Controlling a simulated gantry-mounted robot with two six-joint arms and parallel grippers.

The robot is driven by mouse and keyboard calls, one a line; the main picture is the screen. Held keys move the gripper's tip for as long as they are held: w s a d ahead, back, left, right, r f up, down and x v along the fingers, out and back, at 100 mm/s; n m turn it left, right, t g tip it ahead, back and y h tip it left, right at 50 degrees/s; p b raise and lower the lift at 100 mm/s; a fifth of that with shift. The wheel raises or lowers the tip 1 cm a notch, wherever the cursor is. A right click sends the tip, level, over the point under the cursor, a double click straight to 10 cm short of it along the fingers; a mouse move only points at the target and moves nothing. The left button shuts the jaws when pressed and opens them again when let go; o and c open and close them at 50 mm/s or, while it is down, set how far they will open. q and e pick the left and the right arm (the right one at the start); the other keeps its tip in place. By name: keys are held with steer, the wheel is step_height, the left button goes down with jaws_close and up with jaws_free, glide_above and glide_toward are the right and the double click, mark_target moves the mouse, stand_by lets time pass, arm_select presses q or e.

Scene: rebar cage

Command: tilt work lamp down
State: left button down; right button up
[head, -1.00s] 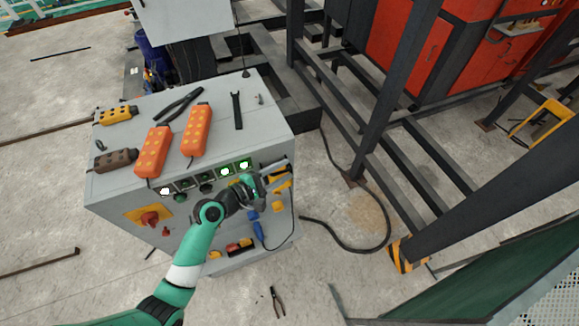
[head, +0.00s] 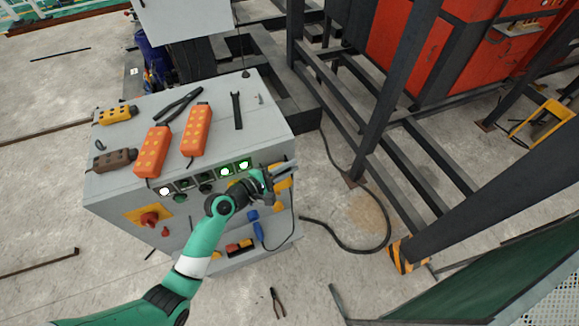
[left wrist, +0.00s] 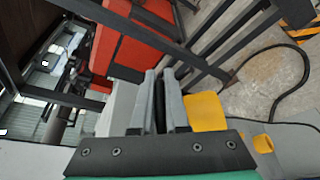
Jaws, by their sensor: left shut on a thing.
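My left gripper (head: 282,169) is at the upper right corner of the front of a grey control cabinet (head: 115,195). In the left wrist view its two grey fingers (left wrist: 160,100) stand close together, with a narrow dark thing (left wrist: 160,102) between them. The gripper is shut on this dark thing, whose shape is mostly hidden. A yellow part (left wrist: 205,111) sits just right of the fingers in that view. I cannot make out which thing is the work lamp. My right gripper is not in view.
Two orange pendants (head: 153,151), a brown pendant (head: 115,159), a yellow one (head: 117,114) and tools lie on the cabinet top. Lit push buttons (head: 243,165) and a red switch (head: 150,218) are on its front. Dark steel posts (head: 385,110) stand to the right. Pliers (head: 277,302) lie on the floor.

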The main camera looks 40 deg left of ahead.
arm_select(q)
steer(key=shift+s+d+f+m+t+y+b, duration=0.15)
steer(key=shift+d+f+m+t+y+b, duration=0.25)
steer(key=shift+m+b, duration=0.5)
steer(key=shift+s+d+f+m+t+b, duration=0.15)
steer(key=shift+d+f+m+t+b, duration=0.25)
steer(key=shift+m+b, duration=1.2)
steer(key=shift+s+d+f+m+t+b, duration=0.15)
steer(key=shift+f+m+t+b, duration=0.4)
steer(key=shift+b, duration=2.1)
steer(key=shift+s+d+f+m+t+b, duration=0.1)
steer(key=shift+d+f+m+t+b, duration=0.3)
steer(key=shift+m+b, duration=1.2)
steer(key=shift+a+n+b, duration=0.15)
steer(key=shift+n+b, duration=0.3)
steer(key=shift+b, duration=0.1)
steer(key=c, duration=0.9)
jaws_free()
